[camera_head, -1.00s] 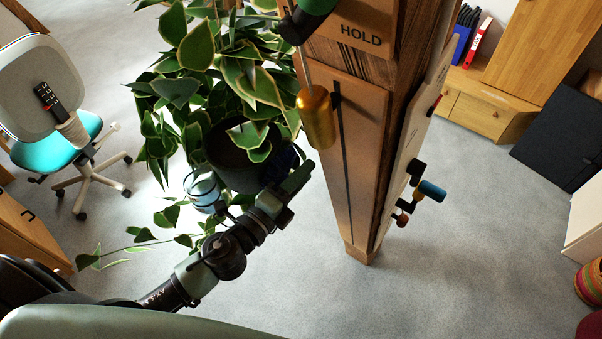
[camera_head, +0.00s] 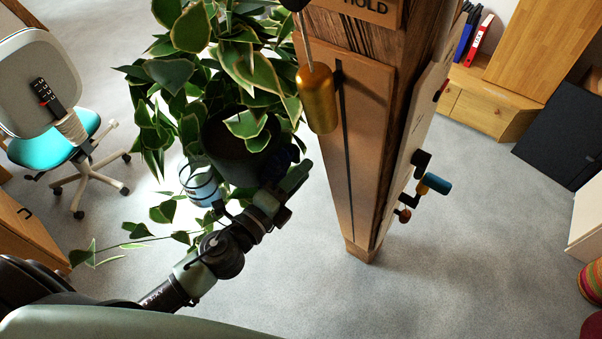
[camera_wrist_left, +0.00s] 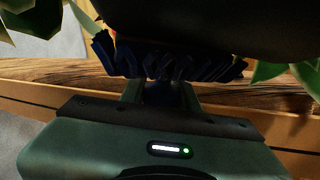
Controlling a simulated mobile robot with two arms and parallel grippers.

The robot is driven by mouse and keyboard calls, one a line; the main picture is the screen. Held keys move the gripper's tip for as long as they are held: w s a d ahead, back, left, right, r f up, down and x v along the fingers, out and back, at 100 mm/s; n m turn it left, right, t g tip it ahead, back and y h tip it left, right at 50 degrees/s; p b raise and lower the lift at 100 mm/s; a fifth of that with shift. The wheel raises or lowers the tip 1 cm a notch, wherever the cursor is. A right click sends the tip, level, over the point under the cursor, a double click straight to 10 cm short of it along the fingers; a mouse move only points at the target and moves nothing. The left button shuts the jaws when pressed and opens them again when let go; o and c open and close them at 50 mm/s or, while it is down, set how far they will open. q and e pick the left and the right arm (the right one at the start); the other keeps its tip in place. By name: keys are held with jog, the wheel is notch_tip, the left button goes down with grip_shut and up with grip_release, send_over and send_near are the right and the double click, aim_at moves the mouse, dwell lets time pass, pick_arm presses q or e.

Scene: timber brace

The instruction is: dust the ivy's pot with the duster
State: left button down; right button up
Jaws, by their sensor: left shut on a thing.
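The ivy (camera_head: 215,60) has green leaves with pale edges and hangs in a dark round pot (camera_head: 232,150), left of the timber post. My left gripper (camera_head: 287,180) is just below and right of the pot, shut on the duster. The duster's dark blue bristles (camera_head: 279,162) are close to the pot's lower right side. In the left wrist view the bristles (camera_wrist_left: 165,62) spread right under the dark pot (camera_wrist_left: 190,25) and seem to touch it; the shade makes contact hard to judge. The duster's handle is mostly hidden in the fingers. My right gripper is not in view.
A brass weight (camera_head: 317,98) hangs in front of the timber post (camera_head: 355,160), close right of the pot. A pale blue cup-like container (camera_head: 201,184) is left of my arm. Pegs with a blue handle (camera_head: 435,184) stick out on the post's right. Grey floor (camera_head: 470,270) is open.

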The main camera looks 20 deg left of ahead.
pick_arm(q)
jog(key=shift+s+d+f+b, duration=0.1)
jog(key=shift+s+d+f, duration=0.2)
jog(key=shift+d, duration=0.65)
jog(key=shift+s+d+f+b, duration=0.15)
jog(key=shift+s+d, duration=0.2)
jog(key=shift+d, duration=0.55)
jog(key=shift+s+d+f+b, duration=0.1)
jog(key=shift+s+d, duration=0.25)
jog(key=shift+d, duration=0.6)
jog(key=shift+d, duration=0.1)
jog(key=shift+s+d+f+b, duration=0.15)
jog(key=shift+s+d, duration=0.1)
jog(key=shift+d, duration=0.4)
jog(key=shift+s+d+f+b, duration=0.15)
jog(key=shift+s+d, duration=0.1)
jog(key=shift+d, duration=0.4)
